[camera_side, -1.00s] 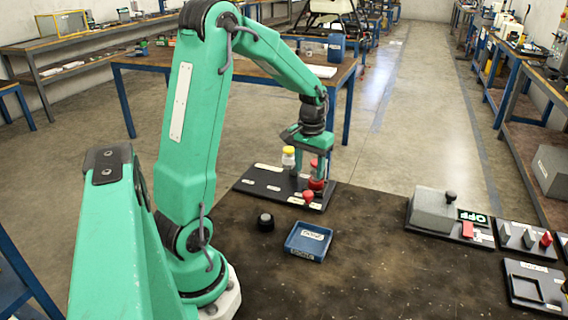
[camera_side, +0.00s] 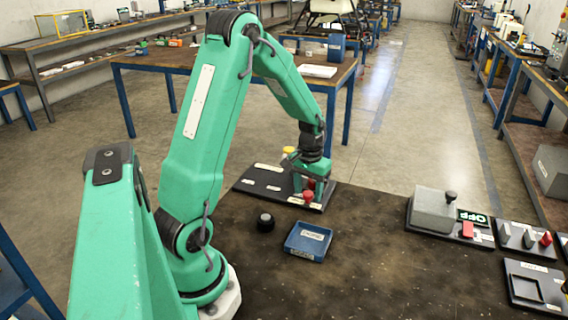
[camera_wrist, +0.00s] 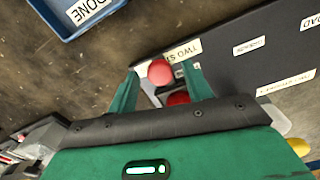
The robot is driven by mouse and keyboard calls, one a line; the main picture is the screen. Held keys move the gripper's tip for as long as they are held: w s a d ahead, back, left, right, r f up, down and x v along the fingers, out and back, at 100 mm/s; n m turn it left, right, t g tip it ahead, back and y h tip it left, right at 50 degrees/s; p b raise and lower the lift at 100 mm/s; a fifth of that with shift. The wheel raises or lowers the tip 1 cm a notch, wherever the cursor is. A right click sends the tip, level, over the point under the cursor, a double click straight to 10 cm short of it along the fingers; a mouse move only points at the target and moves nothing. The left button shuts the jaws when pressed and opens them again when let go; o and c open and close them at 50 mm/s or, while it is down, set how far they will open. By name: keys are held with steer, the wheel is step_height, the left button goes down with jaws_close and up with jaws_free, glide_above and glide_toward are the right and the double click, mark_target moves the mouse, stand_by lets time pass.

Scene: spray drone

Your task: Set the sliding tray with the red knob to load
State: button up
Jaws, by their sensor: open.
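A black board (camera_side: 258,184) with white labels lies at the far left of the dark bench; it also shows in the wrist view (camera_wrist: 262,62). A round red knob (camera_side: 308,195) stands at its near right part, and it shows in the wrist view (camera_wrist: 160,72) by the fingertips. A second, darker red part (camera_wrist: 178,98) lies deeper between the fingers, mostly hidden. My gripper (camera_wrist: 162,82) is open and low over the board, its fingers either side of the red parts. Contact cannot be told. A label at the wrist view's top right, partly cut off, reads "OAD" (camera_wrist: 310,21). The tray itself is hard to make out.
A yellow cap (camera_side: 289,150) stands close behind my gripper. A blue bin (camera_side: 308,241) and a black round knob (camera_side: 265,222) sit nearer on the bench. A grey box unit (camera_side: 433,210) stands to the right. The bench between is clear.

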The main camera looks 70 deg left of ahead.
steer(key=shift+c, duration=0.2)
jaws_close()
steer(key=shift+a, duration=0.1)
steer(key=s+a, duration=1.3)
steer(key=shift+o, duration=0.2)
jaws_free()
